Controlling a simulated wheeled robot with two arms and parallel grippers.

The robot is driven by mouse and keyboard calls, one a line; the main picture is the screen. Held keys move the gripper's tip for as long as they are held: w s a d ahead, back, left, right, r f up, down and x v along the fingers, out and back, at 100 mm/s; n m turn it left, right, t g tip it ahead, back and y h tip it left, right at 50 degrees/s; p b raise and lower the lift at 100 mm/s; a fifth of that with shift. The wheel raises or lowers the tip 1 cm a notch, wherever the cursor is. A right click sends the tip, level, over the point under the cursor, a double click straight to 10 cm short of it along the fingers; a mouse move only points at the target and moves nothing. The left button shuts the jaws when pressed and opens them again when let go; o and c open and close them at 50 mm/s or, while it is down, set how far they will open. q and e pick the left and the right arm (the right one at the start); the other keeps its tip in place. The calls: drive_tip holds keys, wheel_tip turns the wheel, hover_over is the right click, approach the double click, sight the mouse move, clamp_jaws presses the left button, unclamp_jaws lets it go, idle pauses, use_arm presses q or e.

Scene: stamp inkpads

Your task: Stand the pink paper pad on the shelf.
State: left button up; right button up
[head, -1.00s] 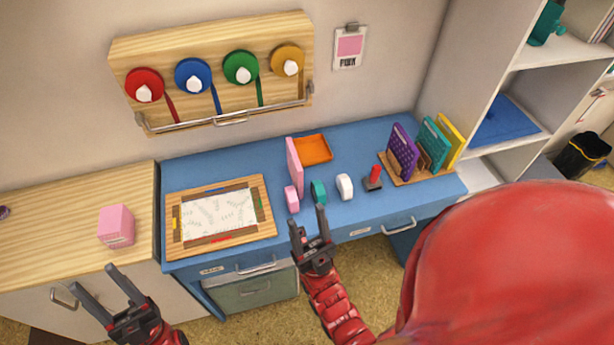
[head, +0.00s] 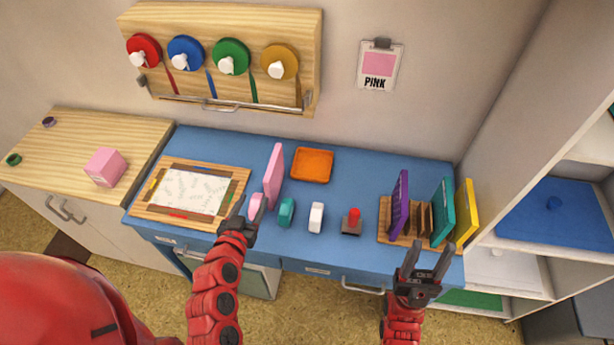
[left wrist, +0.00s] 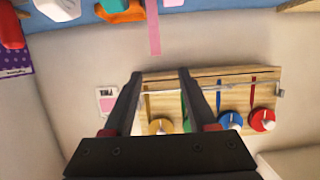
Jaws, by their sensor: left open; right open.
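A thin pink paper pad (head: 273,175) stands upright on the blue desk (head: 345,180), left of an orange tray. It also shows as a pink strip in the left wrist view (left wrist: 153,28). My left gripper (head: 248,207) is open and empty at the desk's front, by a small pink stamp (head: 256,204) and in front of the pad. Its open fingers show in the left wrist view (left wrist: 159,74). My right gripper (head: 429,249) is open and empty in front of a wooden rack (head: 390,236) with purple, teal and yellow pads. A white shelf unit (head: 480,240) stands at the right.
The orange tray (head: 312,166) lies behind a teal stamp (head: 286,212), a white stamp (head: 316,217) and a red-handled stamp (head: 352,222). A wood-framed board (head: 146,212) lies left. A pink block (head: 106,167) sits on the left cabinet. The desk's back right is clear.

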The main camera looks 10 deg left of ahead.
sight(265, 178)
use_arm(q)
drive_tip(key=b+x, duration=1.1)
drive_tip(key=shift+d+f+b, duration=0.15)
drive_tip(key=shift+f+b, duration=0.1)
drive_tip(key=shift+b, duration=0.15)
drive_tip(key=shift+w, duration=0.55)
drive_tip(key=shift+w+d, duration=0.15)
drive_tip(key=shift+w, duration=0.4)
drive_tip(key=shift+d+p+x, duration=0.2)
drive_tip(key=shift+p+x, duration=0.45)
drive_tip(key=shift+x, duration=1.4)
clamp_jaws()
